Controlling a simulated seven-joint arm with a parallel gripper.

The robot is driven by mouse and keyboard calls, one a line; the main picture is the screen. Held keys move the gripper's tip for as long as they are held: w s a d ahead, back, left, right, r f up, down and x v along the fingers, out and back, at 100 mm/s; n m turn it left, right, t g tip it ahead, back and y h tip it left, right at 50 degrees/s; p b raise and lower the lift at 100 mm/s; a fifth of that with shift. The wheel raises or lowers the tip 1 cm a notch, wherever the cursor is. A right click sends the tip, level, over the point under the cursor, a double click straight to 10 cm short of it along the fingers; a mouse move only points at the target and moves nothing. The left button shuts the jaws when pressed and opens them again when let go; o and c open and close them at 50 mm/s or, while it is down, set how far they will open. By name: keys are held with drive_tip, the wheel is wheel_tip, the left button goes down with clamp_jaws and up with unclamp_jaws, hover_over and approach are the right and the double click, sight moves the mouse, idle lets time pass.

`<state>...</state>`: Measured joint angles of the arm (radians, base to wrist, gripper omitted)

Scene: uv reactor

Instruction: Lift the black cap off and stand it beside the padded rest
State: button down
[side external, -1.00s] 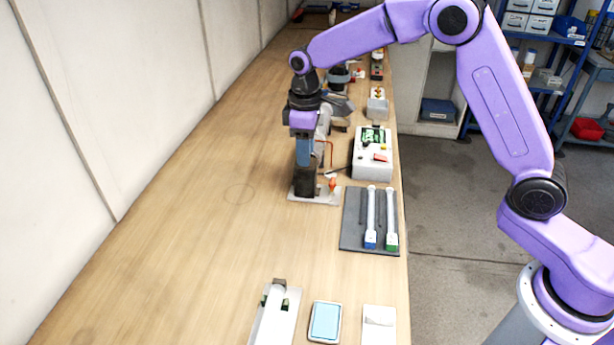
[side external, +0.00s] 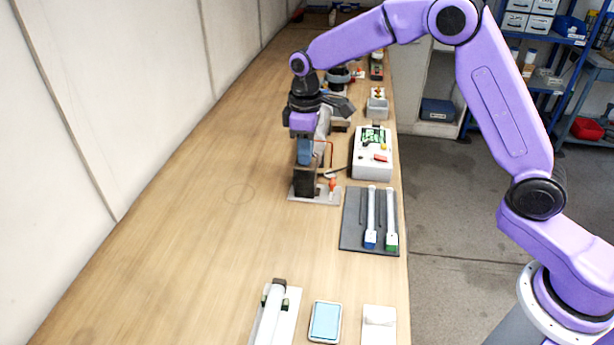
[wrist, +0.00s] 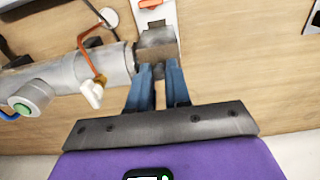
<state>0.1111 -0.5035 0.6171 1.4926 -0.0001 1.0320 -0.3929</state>
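My gripper (wrist: 159,72) points down at the reactor end in the wrist view, with two blue fingers and a narrow gap between them. A dark block (wrist: 156,42), which looks like the black cap, sits at the fingertips, at the end of a grey metal cylinder (wrist: 90,68). I cannot tell whether the fingers grip it. In the side view, the dark block (side external: 304,182) is directly below my gripper (side external: 304,160), above a pale base plate (side external: 322,197). What looks like the padded rest (side external: 265,301), with dark green pads and a white tube-like part, is at the near edge.
A dark mat (side external: 379,225) holds two white tubes to the right. A white control box (side external: 373,165) stands behind it. A blue-topped tray (side external: 325,322) and a white packet (side external: 379,330) lie near the front. The bench left of my gripper is clear.

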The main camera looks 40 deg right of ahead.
drive_tip(key=shift+r, duration=2.25)
drive_tip(key=shift+r, duration=2.4)
drive_tip(key=shift+r, duration=0.85)
